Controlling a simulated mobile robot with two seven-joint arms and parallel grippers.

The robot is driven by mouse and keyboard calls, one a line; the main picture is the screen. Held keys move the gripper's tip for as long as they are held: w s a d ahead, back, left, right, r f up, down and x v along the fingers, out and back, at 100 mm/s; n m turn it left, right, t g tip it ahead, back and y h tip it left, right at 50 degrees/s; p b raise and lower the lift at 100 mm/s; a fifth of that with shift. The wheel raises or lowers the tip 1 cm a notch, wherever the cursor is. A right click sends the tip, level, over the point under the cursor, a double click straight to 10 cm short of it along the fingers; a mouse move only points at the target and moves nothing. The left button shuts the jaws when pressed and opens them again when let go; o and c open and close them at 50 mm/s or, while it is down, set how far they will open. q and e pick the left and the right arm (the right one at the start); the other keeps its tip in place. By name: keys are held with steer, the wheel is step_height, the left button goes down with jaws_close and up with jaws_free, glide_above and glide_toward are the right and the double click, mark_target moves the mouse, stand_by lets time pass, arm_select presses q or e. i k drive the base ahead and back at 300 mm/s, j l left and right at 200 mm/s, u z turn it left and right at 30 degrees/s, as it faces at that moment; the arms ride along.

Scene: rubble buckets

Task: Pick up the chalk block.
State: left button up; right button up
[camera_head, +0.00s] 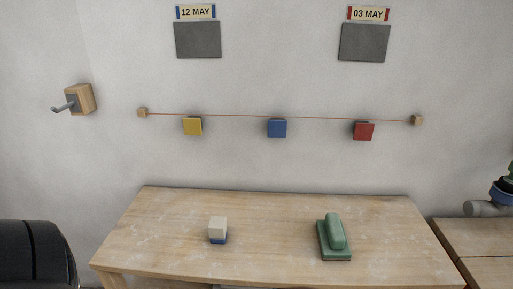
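A small chalk block (217,224) stands on the wooden table (270,215), left of the middle. Its upper part is off-white and its lower part is blue. Nothing touches it from the sides. Neither of my gripper's fingertips can be seen in the head view, so no gripper shows near the block.
A green block-shaped tool with a raised handle (334,238) lies right of the chalk. Yellow (193,127), blue (277,128) and red (363,131) squares hang on a wall cord. A wooden wall peg (79,99) sticks out at left. The table between chalk and tool is clear.

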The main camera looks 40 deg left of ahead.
mark_target(217, 227)
steer(key=u, duration=1.6)
